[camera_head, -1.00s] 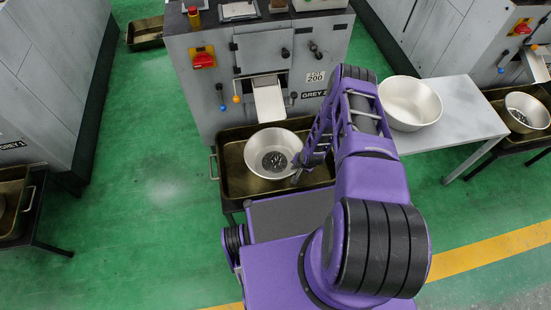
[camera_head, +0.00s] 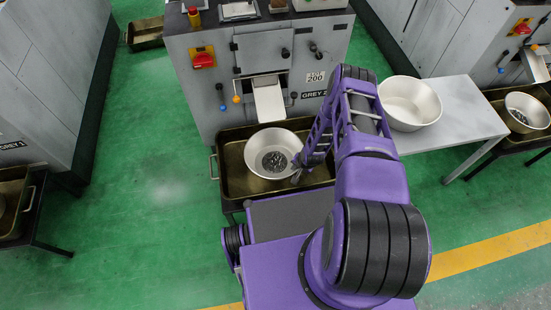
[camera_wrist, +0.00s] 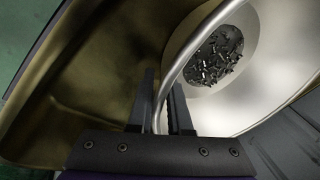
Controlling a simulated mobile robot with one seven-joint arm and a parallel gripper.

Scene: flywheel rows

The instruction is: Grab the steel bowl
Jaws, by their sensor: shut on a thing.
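The steel bowl (camera_head: 258,153) sits in the brass-coloured tray (camera_head: 233,180) below the chute of the grey machine. Small dark metal parts (camera_head: 274,161) lie in its bottom. My gripper (camera_head: 297,172) reaches the bowl's right rim in the head view. In the wrist view the bowl (camera_wrist: 262,95) fills the right side, and my gripper (camera_wrist: 162,90) has one finger on each side of its rim, shut on it. The parts (camera_wrist: 216,56) show in the bowl there too. I cannot tell whether the bowl touches the tray floor.
A larger empty bowl (camera_head: 409,103) stands on a white table (camera_head: 455,115) to the right. The machine's chute (camera_head: 268,102) ends just behind the steel bowl. Green floor (camera_head: 150,200) is clear at left.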

